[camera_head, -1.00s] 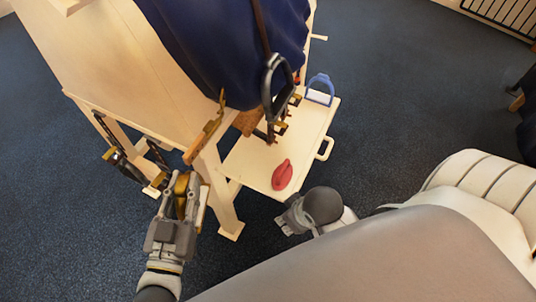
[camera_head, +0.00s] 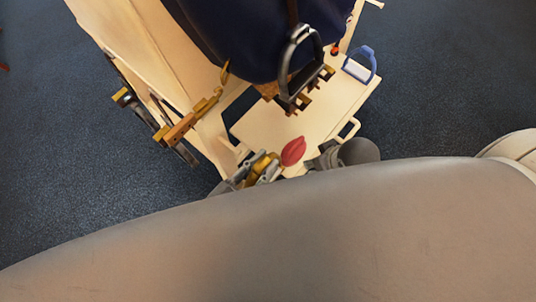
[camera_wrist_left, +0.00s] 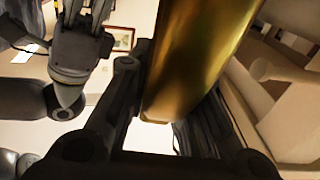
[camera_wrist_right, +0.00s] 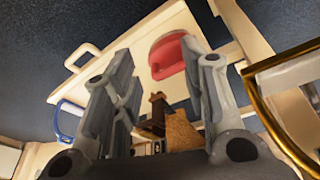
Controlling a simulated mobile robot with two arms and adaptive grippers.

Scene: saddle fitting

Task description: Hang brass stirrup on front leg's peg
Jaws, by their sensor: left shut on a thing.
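The brass stirrup (camera_head: 265,166) is in my left gripper (camera_head: 258,170), low beside the front leg (camera_head: 222,152) of the cream stand. Its gold surface fills the middle of the left wrist view (camera_wrist_left: 195,60), and its curved frame shows at the right of the right wrist view (camera_wrist_right: 268,100). A cream peg-like stub (camera_wrist_left: 265,70) shows right of the stirrup, apart from it in the picture; I cannot tell whether it is the leg's peg. My right gripper (camera_head: 318,160) is near the tray's front edge; its fingers are apart and empty in the right wrist view (camera_wrist_right: 165,75).
A dark stirrup (camera_head: 288,65) hangs by the blue-covered saddle form (camera_head: 225,30). A brown bracket with a gold hook (camera_head: 185,127) juts out at left. Floor is clear at left.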

